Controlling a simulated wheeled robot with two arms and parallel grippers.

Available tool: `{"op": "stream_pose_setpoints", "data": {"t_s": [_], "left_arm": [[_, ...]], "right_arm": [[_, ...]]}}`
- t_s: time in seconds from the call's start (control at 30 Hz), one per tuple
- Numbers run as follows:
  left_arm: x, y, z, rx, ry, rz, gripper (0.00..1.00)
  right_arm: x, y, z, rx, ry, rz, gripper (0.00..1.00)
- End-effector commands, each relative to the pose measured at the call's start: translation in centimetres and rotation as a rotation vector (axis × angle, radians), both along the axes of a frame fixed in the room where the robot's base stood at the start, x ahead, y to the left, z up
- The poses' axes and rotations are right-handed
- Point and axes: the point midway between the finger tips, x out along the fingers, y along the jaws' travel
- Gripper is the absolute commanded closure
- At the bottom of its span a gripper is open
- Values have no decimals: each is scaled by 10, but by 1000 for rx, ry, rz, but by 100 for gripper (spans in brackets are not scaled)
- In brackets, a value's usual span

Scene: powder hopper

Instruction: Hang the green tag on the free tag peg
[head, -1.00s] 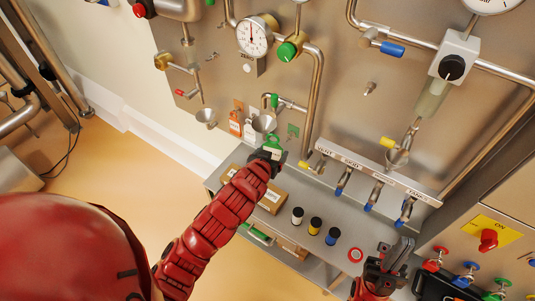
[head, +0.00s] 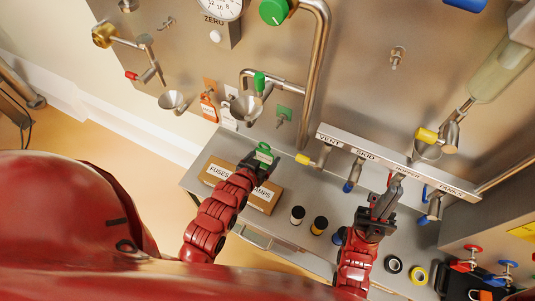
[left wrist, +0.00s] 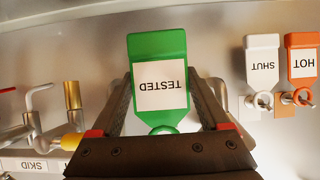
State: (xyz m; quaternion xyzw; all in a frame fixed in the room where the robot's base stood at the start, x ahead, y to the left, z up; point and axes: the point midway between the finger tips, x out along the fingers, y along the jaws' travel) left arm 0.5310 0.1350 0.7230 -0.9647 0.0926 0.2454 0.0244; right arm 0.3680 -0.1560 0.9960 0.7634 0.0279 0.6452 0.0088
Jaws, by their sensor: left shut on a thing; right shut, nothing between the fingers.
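My left gripper (head: 258,164) is shut on the green tag (head: 264,154), above the bench and in front of the panel. In the left wrist view the green tag (left wrist: 158,60) reads TESTED, upside down, between the fingers. The free tag peg (head: 281,120) sticks out of a green patch on the panel, up and right of the tag and apart from it. I cannot make this peg out in the left wrist view. An orange tag (head: 208,107) and a white tag (head: 229,116) hang left of it. My right gripper (head: 386,200) is shut and empty.
A steel pipe (head: 315,80) runs down right of the peg. A labelled strip with valves (head: 395,163) lies further right. A fuse box (head: 263,196) and small bottles (head: 297,215) stand on the bench.

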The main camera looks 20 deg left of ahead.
Motion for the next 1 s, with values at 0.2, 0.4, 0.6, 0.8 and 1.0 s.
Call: {"op": "stream_pose_setpoints", "data": {"t_s": [0.2, 0.4, 0.6, 0.8, 1.0], "left_arm": [[14, -4, 0, -3, -4, -1, 75], [27, -5, -2, -1, -1, 0, 75], [40, -8, -4, -1, 1, 0, 75], [53, -11, -5, -1, 0, 0, 75], [66, -13, -5, -1, -2, 0, 75]], "right_arm": [[0, 0, -5, 0, 0, 0, 100], [0, 0, -8, 0, 0, 0, 100], [0, 0, -11, 0, 0, 0, 100], [0, 0, -14, 0, 0, 0, 100], [0, 0, -17, 0, 0, 0, 100]]}}
